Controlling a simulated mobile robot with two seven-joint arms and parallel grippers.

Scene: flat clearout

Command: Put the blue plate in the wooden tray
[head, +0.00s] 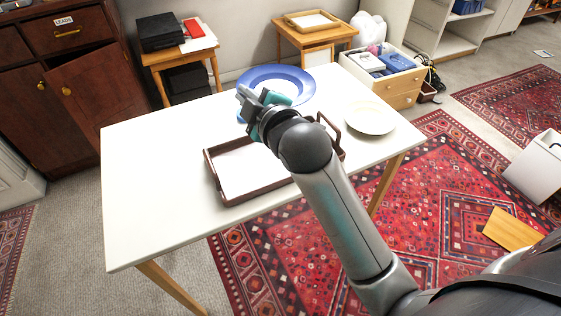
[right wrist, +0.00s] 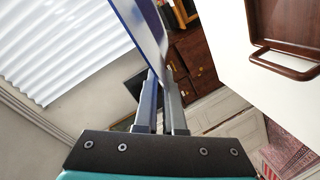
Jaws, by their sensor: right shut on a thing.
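The blue plate (head: 268,74) has a pale centre and shows at the far side of the white table in the head view. My right gripper (head: 253,101) is shut on the plate's near rim. In the right wrist view the plate (right wrist: 140,22) is nearly edge-on between the fingers (right wrist: 160,105). It seems to be held above the table, but the height is hard to tell. The wooden tray (head: 257,193), dark brown with a white base, lies on the table nearer me. My arm hides part of the tray. My left gripper is not in view.
A cream plate (head: 371,117) sits on the table (head: 150,205) right of the tray. The table's left part is clear. Behind it stand a side table with a black box (head: 160,32), another with a light tray (head: 311,20), and a filled drawer unit (head: 396,90).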

